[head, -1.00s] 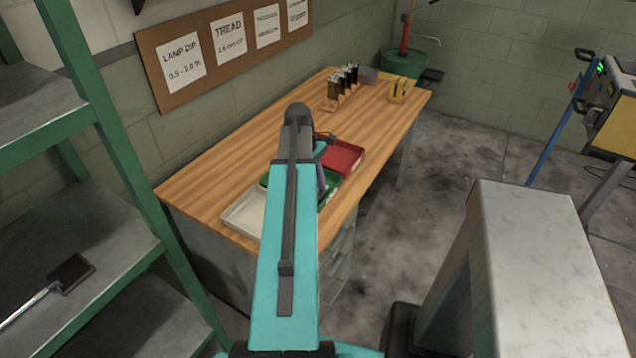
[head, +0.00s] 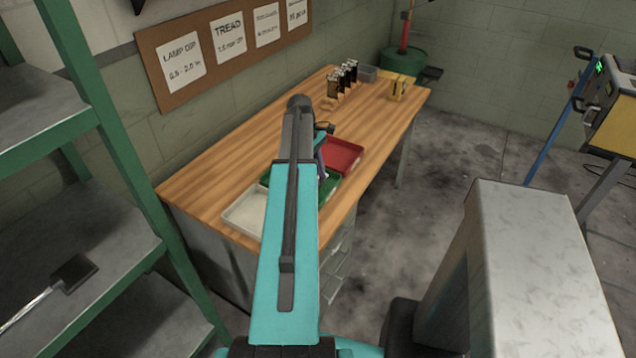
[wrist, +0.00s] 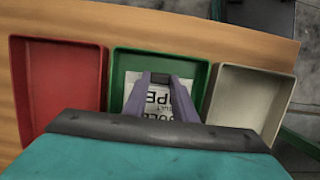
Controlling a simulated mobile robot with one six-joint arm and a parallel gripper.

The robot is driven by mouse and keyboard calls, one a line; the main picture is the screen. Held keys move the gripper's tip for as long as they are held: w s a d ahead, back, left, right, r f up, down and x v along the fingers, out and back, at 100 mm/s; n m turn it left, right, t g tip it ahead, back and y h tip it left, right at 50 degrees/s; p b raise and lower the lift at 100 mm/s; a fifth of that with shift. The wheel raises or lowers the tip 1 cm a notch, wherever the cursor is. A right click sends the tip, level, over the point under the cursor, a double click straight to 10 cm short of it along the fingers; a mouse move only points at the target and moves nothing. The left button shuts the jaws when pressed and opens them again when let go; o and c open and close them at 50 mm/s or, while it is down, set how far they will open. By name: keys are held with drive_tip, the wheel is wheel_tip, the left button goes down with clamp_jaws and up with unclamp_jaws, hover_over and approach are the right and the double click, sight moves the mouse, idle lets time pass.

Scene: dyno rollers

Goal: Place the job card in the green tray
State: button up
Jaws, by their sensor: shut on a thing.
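The green tray (wrist: 119,73) is in the middle of the wrist view, between two other trays. In the head view the green tray (head: 329,188) is partly hidden behind my arm. The job card (wrist: 133,92) is white with dark print and shows within the green tray's outline in the wrist view. My gripper (wrist: 161,78) is over the tray and shut on the card, its purple-grey fingers covering part of it. I cannot tell whether the card touches the tray floor. In the head view my arm hides most of the gripper and the card.
A red tray (head: 343,156) and a cream tray (head: 243,213) flank the green one on the wooden workbench (head: 225,165). A rack of dark bottles (head: 343,85) and a yellow item (head: 398,88) stand at the bench's far end. Green shelving (head: 125,150) stands at left.

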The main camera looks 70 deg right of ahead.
drive_tip(key=shift+f+p, duration=0.5)
drive_tip(key=shift+f, duration=1.25)
drive_tip(key=o, duration=0.9)
drive_tip(key=shift+f, duration=0.1)
drive_tip(key=shift+r, duration=0.25)
drive_tip(key=b+v, duration=0.2)
drive_tip(key=v, duration=0.9)
drive_tip(key=shift+r, duration=0.4)
